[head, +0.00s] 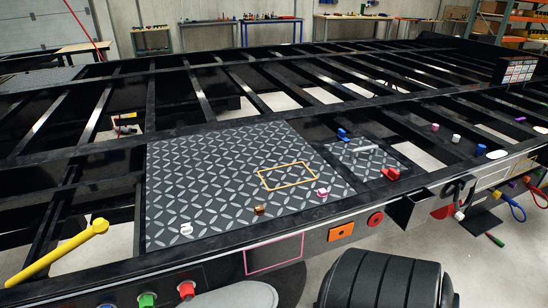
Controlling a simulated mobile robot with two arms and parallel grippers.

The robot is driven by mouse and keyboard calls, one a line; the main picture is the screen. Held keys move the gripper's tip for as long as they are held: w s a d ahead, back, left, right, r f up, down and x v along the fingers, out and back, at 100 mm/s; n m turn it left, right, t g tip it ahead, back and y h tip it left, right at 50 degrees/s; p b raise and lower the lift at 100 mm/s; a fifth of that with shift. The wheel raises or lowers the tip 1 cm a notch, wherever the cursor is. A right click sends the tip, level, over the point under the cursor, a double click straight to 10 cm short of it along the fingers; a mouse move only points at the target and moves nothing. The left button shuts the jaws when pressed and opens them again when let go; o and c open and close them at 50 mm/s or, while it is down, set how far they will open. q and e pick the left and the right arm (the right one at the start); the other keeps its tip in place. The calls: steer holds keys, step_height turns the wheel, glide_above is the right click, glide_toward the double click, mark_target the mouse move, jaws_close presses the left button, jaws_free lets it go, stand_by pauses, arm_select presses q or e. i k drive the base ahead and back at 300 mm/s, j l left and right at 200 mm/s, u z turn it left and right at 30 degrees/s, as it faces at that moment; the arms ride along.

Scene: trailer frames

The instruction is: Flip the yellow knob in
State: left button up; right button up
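A long yellow lever with a round knob end (62,251) is at the left of the head view, at the trailer frame's near left side. Its knob end points up and right and its other end reaches the near edge rail. It is the only large yellow part that I see. An orange-yellow rectangular outline (287,176) is on the diamond plate, but it is flat. Neither of my grippers shows in this view.
The black trailer frame (150,100) has open gaps between its beams. A diamond plate (215,172) carries small coloured parts. Green (147,299) and red (187,290) knobs sit on the near side rail. Black tyres (382,280) stand below it.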

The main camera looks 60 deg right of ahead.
mark_target(495, 194)
steer(key=z, duration=3.5)
steer(key=i+l, duration=0.15)
steer(key=i, duration=0.35)
steer(key=i+l, duration=0.2)
steer(key=i, duration=0.3)
steer(key=i+l, duration=0.2)
steer(key=i, duration=0.25)
steer(key=i+l+z, duration=0.1)
steer(key=i, duration=0.4)
steer(key=i+l, duration=0.2)
steer(key=i, duration=0.3)
